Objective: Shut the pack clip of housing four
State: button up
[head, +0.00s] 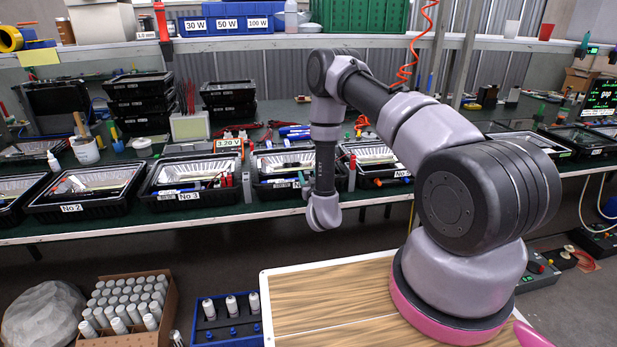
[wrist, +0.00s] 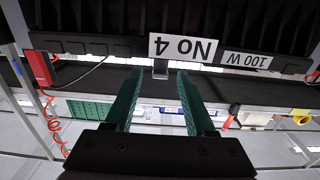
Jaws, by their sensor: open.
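Housing four is a black open tray-like case on the bench in the head view, with its dark front wall (head: 262,193) facing me and a pale reflector inside. In the wrist view, which looks upside down, its black wall (wrist: 115,46) fills the top, with a white "No 4" label (wrist: 185,47) and a "100 W" label. A small grey tab (wrist: 160,69) shows at the wall's edge, between my fingertips in the picture. I cannot tell if it is the pack clip. My gripper (wrist: 160,76) has two green fingers, apart and empty.
Housing No 3 (head: 152,195) stands to the left and another housing (head: 350,183) close on the right. Stacked black housings (head: 140,100) are at the back left. The floor in front of the bench holds a box of white cylinders (head: 165,325).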

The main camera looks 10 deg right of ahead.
jog(key=shift+c, duration=0.3)
grip_shut()
